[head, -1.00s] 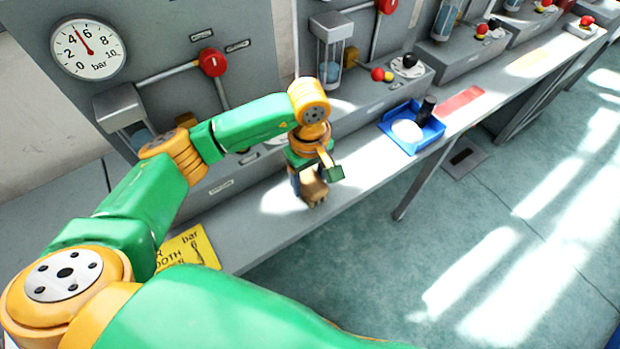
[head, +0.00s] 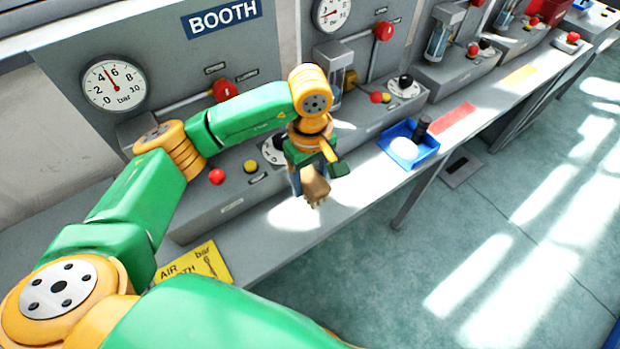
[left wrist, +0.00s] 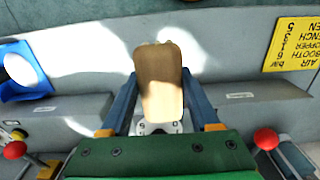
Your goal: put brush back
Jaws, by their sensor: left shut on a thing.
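My left gripper (head: 312,182) is over the grey bench, shut on a tan, block-shaped brush (head: 317,187). In the left wrist view the brush (left wrist: 160,85) stands between the two blue fingers (left wrist: 159,105), with its tan face toward the camera. My right gripper is not in view.
Grey consoles with a gauge (head: 113,85), a red knob (head: 217,177) and a yellow knob (head: 250,166) stand behind the gripper. A yellow sign (head: 195,266) lies at the bench's front left. A red patch (head: 452,121) marks the bench beyond the tray. The floor in front is clear.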

